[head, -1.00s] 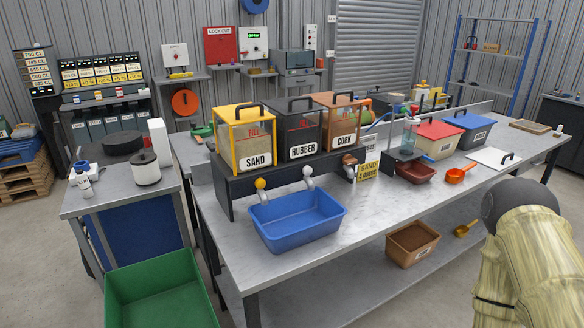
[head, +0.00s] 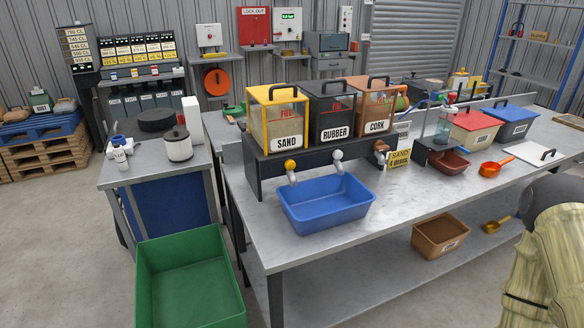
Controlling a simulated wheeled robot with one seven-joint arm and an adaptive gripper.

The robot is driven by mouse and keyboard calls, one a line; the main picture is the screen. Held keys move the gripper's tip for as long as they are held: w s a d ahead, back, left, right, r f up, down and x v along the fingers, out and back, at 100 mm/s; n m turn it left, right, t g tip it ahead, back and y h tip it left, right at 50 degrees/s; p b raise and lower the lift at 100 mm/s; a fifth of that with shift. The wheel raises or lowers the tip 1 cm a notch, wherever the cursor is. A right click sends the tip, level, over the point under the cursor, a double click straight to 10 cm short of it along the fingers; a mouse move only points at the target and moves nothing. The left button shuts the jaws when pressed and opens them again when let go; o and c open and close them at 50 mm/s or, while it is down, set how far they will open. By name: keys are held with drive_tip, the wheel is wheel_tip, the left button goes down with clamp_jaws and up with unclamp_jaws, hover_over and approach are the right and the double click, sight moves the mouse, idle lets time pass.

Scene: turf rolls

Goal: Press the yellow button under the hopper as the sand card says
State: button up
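The yellow button (head: 290,164) is a round knob on the spout at the left end of the dark stand, below the yellow-framed SAND hopper (head: 280,125). The yellow sand card (head: 399,160) stands on the bench at the right end of the stand; it reads "SAND" with a smaller second line that looks like "4 doses". A blue tub (head: 326,204) sits on the bench below the spouts. It looks empty. My arm shows at the lower right edge, but my gripper is not in view.
The black RUBBER hopper (head: 334,112) and brown CORK hopper (head: 376,105) stand beside the sand one. A green bin (head: 190,282) is on the floor at front left. A red tray (head: 449,161) and orange scoop (head: 495,168) lie to the right. The bench front is clear.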

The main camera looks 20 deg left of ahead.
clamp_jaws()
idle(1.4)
